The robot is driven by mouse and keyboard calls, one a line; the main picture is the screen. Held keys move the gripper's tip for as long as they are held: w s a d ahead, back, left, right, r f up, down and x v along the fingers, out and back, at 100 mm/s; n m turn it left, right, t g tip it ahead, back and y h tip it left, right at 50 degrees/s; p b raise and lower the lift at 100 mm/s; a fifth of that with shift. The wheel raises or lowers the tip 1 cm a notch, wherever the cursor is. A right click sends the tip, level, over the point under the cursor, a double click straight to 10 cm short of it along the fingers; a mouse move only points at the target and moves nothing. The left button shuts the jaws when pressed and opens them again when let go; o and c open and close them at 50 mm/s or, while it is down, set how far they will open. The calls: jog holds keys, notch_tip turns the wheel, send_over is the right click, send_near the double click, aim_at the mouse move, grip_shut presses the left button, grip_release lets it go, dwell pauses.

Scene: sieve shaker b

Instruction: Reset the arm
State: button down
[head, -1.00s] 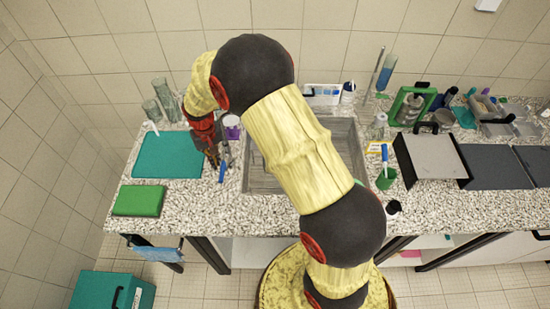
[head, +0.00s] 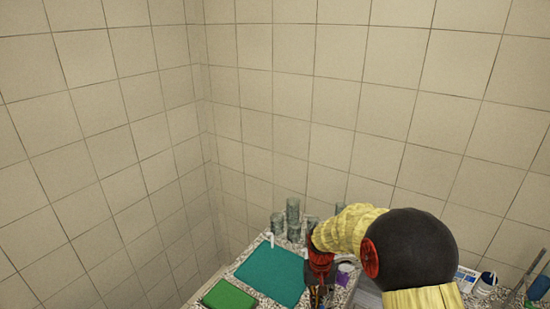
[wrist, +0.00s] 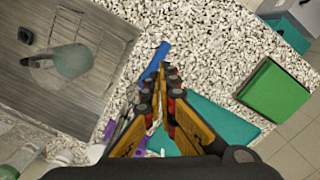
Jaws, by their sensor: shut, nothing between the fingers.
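My arm with yellow covers and black joints reaches down over the speckled counter in the head view. My gripper (head: 318,295) is at the bottom of that view, beside the teal mat (head: 270,274), and its tips are partly cut off. In the wrist view my gripper (wrist: 163,72) has its orange-brown fingers together with nothing between them. A blue item (wrist: 155,60) lies on the counter close to the fingertips; I cannot tell whether they touch it.
The sink (wrist: 90,45) with a greyish object in it is left in the wrist view. A green block (wrist: 273,91) lies to the right. Glass cylinders (head: 293,212) stand at the back against the tiled wall. Bare counter (wrist: 205,40) lies beyond the fingertips.

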jog(key=s+r+t+b, duration=0.2)
jog(key=s+r+b, duration=0.2)
jog(key=s, duration=0.4)
jog(key=s+d+r+t+b, duration=0.1)
jog(key=s+r+t+b, duration=0.1)
jog(key=s+r+b, duration=0.2)
jog(key=s+d+r+t+b, duration=0.1)
jog(key=s+r+b, duration=0.3)
jog(key=s+b, duration=0.4)
jog(key=s+t, duration=0.1)
jog(key=s, duration=0.4)
jog(key=shift+s+r+n+b, duration=0.25)
jog(key=shift+s+n+b, duration=0.05)
jog(key=shift+s+n, duration=0.1)
jog(key=shift+w+d+r, duration=0.1)
jog(key=shift+w+r, duration=0.05)
